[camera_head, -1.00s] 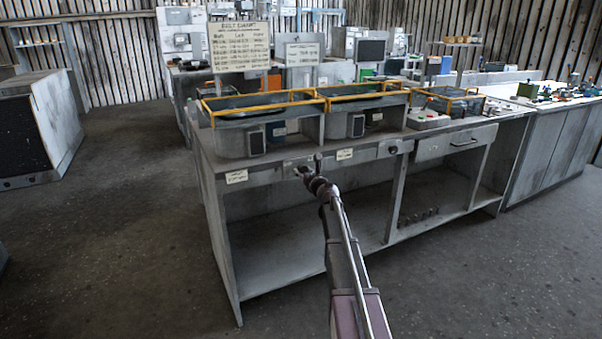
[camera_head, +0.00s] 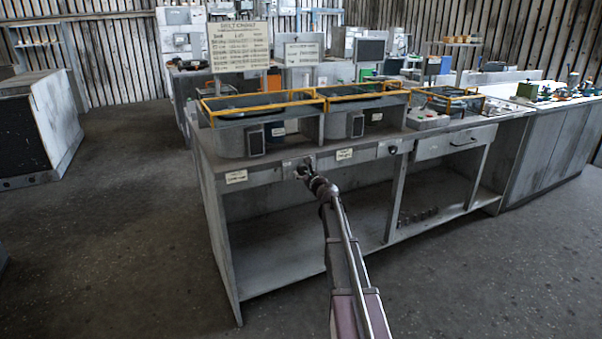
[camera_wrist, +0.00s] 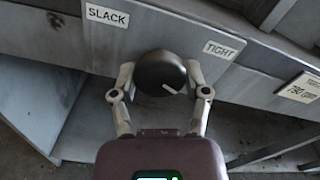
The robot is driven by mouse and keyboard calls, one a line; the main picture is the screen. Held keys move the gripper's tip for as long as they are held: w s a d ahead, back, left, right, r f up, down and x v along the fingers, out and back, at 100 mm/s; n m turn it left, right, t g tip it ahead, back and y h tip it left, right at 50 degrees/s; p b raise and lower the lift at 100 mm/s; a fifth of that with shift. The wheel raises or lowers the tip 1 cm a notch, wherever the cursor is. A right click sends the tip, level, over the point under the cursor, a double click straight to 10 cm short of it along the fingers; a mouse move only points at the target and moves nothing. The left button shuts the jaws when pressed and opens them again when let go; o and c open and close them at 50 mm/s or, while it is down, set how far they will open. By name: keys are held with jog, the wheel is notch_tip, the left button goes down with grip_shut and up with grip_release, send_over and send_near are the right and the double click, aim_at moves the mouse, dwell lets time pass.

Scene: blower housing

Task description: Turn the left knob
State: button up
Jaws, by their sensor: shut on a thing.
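The left knob (camera_wrist: 160,72) is round and black with a white pointer line, which points to the lower right in the wrist view. It sits on the grey front panel between a "SLACK" label (camera_wrist: 106,16) at upper left and a "TIGHT" label (camera_wrist: 219,50) at right. My gripper (camera_wrist: 160,78) is shut on the knob, one finger on each side. In the head view my gripper (camera_head: 304,169) is at the bench's front panel and largely hides this knob. The right knob (camera_head: 393,149) is black and stands free on the panel.
The grey bench (camera_head: 225,205) has open shelves below. Two blower housings with yellow guard rails (camera_head: 262,106) stand on top. A drawer (camera_head: 455,144) is at the right of the panel. A belt chart (camera_head: 239,46) stands behind. The floor in front is open.

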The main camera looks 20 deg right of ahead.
jog(key=n, duration=0.4)
jog(key=shift+w+r+n, duration=0.1)
jog(key=shift+n, duration=0.2)
jog(key=n, duration=0.3)
jog(key=shift+n, duration=0.3)
jog(key=n, duration=0.4)
jog(key=shift+d, duration=0.1)
jog(key=n, duration=0.4)
jog(key=shift+r+n, duration=0.1)
jog(key=shift+n, duration=0.2)
jog(key=o, duration=1.2)
jog(key=shift+c, duration=0.2)
